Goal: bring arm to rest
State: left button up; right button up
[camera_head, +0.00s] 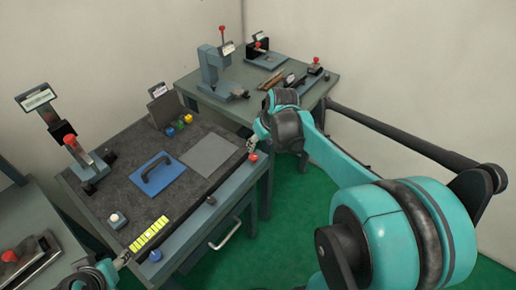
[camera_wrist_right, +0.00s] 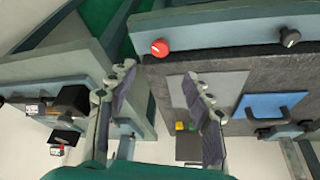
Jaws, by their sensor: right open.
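My right gripper (camera_head: 250,146) hangs over the right edge of the grey-topped bench, close to a red knob (camera_head: 253,157) on its front rail; my own wrist hides part of it. In the right wrist view its two fingers (camera_wrist_right: 160,88) are spread apart with nothing between them. The bench appears inverted beyond them, with the red knob (camera_wrist_right: 160,48) above. My left gripper (camera_head: 122,260) shows only in part at the lower left, near a yellow striped strip (camera_head: 150,235); its jaw opening cannot be made out.
The bench mat (camera_head: 125,190) holds a blue plate with a handle (camera_head: 158,175), a bare grey plate (camera_head: 208,155) and several coloured knobs. A lever press (camera_head: 85,160) stands at its left. A second bench (camera_head: 325,88) with a grey press (camera_head: 222,70) stands behind. Green floor is open at right.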

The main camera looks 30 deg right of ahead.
jog(key=shift+s+r, duration=0.15)
jog(key=shift+r, duration=0.2)
jog(key=shift+a, duration=0.1)
jog(key=s+a+t, duration=0.2)
jog(key=s+a, duration=1.2)
jog(key=shift+s+a+f+t, duration=0.35)
jog(key=shift+a+f+t, duration=0.05)
jog(key=shift+f, duration=0.05)
